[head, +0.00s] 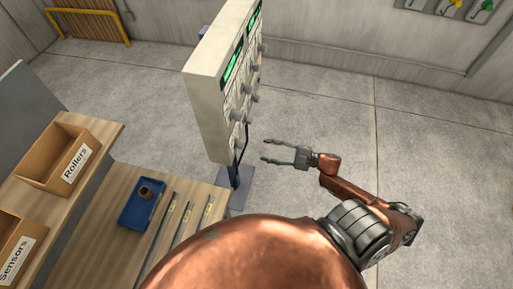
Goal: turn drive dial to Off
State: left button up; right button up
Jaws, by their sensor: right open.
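A pale control panel (207,105) stands upright on a post at the upper middle in the head view. Its front faces right and is seen at a steep angle. It carries green displays (235,66) and several grey dials (248,92). I cannot read their labels, so I cannot tell which is the drive dial or where it points. My right gripper (265,150) is open and empty, with its fingers pointing left toward the lower part of the panel. It is a little right of the lowest dial (238,116), apart from it. My left gripper is not in view.
A wooden bench (118,262) on the left holds a blue tray (133,215) with a brown ring, and several thin rods (183,225). Boxes marked Rollers (50,182) and Sensors (12,262) stand on a shelf. A yellow rail (90,12) is at the back. The floor right of the panel is clear.

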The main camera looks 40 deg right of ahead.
jog(key=v, duration=0.2)
jog(key=shift+s+d, duration=0.25)
dwell(0.4)
